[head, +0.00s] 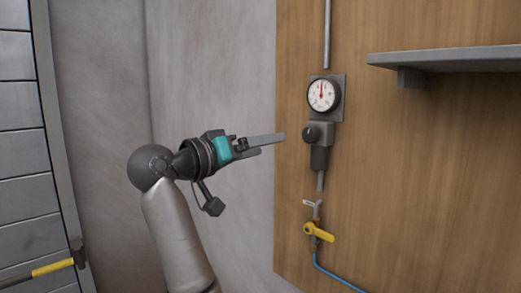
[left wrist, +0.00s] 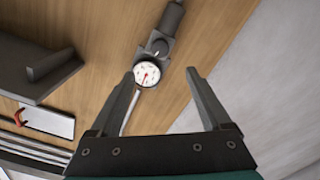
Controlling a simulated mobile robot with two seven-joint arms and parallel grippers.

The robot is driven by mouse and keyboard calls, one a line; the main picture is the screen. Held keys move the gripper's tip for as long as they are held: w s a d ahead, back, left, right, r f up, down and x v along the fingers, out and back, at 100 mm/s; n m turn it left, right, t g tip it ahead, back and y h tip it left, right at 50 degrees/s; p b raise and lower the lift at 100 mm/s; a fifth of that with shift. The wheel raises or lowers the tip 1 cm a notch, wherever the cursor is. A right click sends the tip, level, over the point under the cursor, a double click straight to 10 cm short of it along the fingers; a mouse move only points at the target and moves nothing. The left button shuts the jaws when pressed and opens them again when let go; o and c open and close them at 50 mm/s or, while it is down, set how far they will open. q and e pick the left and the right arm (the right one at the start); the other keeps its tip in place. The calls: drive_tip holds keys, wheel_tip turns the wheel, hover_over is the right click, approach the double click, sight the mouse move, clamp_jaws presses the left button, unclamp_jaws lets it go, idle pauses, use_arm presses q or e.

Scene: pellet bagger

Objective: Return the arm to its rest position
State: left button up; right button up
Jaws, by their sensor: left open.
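My left gripper (head: 268,145) is raised in front of the wooden panel and points right toward the regulator. In the left wrist view its two fingers (left wrist: 164,88) are spread apart with nothing between them. The arm bends at a dark round joint, with a silver link below it. The gripper looks apart from the panel and its fittings. My right gripper is not in view.
The wooden panel (head: 430,150) carries a pressure gauge (head: 322,95), a dark knob (head: 311,134), a yellow-handled valve (head: 319,232) and a blue hose (head: 335,277). A grey shelf (head: 445,59) juts out at upper right. A yellow-handled tool (head: 52,267) is at lower left.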

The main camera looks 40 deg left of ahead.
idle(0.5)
